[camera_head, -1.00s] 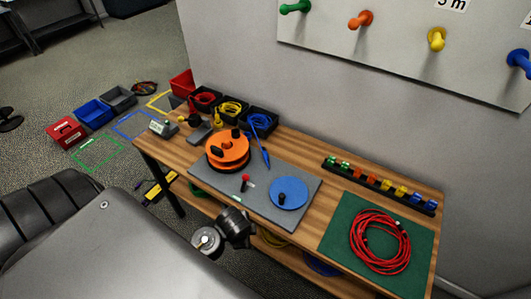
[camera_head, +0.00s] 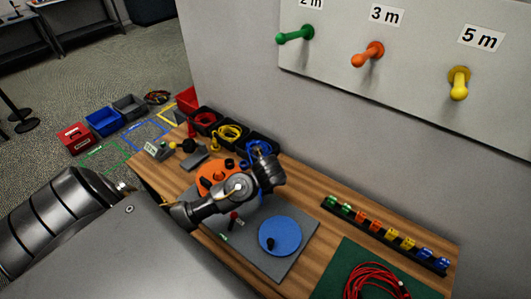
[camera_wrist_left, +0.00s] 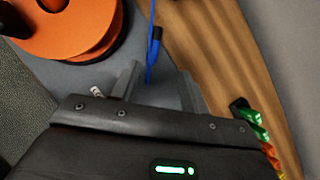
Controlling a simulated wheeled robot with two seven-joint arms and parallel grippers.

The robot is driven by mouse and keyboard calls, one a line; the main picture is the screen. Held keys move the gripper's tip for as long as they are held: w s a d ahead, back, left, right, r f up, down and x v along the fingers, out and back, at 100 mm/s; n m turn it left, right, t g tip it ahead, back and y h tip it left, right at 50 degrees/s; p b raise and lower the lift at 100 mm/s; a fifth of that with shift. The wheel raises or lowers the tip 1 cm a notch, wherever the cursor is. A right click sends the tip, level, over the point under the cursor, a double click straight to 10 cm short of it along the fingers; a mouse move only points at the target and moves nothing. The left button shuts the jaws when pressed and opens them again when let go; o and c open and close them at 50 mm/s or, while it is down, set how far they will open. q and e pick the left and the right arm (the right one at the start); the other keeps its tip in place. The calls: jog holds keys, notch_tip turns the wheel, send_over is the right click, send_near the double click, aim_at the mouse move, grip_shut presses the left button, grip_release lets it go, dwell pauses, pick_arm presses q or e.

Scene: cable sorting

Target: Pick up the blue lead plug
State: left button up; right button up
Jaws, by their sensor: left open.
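The blue lead (camera_wrist_left: 149,62) runs down from the top edge in the left wrist view. A dark, blue-tipped piece that looks like its plug (camera_wrist_left: 155,42) lies against it. My left gripper (camera_wrist_left: 158,78) is open, with a grey finger on each side of the lead. I cannot tell whether either finger touches it. In the head view my left arm reaches over the bench, and its hand hides the plug and the fingertips. More blue cable (camera_head: 262,147) shows in a black bin behind the hand. My right gripper is not in view.
An orange reel (camera_wrist_left: 70,28) is close to the left gripper. A blue disc (camera_head: 281,236) lies on the grey mat (camera_head: 287,266). A rack of coloured connectors (camera_head: 385,233) and a red cable coil (camera_head: 375,282) are to the right. The wall rises behind the bench.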

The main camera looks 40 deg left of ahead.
aim_at(261, 194)
pick_arm(q)
jog(key=shift+a+f, duration=0.45)
jog(key=shift+f, duration=0.2)
jog(key=shift+a+f, duration=0.45)
jog(key=shift+f, duration=0.15)
jog(key=shift+x, duration=1.25)
jog(key=shift+w+f, duration=0.1)
jog(key=p+x, duration=0.1)
jog(key=x, duration=0.2)
jog(key=shift+f, duration=0.4)
jog(key=shift+w+a+f, duration=0.2)
jog(key=shift+w+f, duration=0.05)
jog(key=shift+f, duration=0.25)
grip_shut()
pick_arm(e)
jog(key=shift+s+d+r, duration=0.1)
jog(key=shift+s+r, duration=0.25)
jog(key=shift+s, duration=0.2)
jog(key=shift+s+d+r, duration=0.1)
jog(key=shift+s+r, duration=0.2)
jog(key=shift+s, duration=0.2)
